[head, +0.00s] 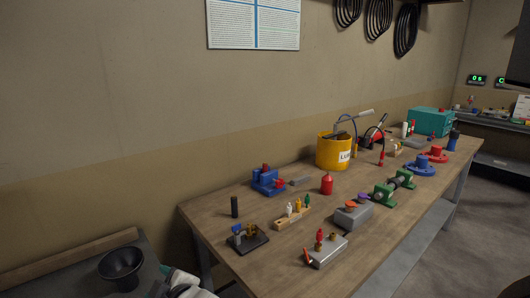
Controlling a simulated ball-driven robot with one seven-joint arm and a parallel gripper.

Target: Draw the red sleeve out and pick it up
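I cannot tell for sure which red part is the sleeve. A blue block device (267,183) stands at the back left of the workbench, with a red part on top (265,167) and a small red part at its right side (280,183). A red bottle-like cylinder (327,185) stands alone to its right. A grey metal block (327,252) near the front carries a red knob-like piece (320,236) and a red piece at its left end (307,257). My gripper is not clearly visible.
The wooden workbench (275,262) also bears a black cylinder (234,207), a wooden rack of small pegs (292,217), a yellow bucket (334,152), green clamps (383,194) and a teal box (430,121). A black funnel (121,268) sits on a lower surface at left.

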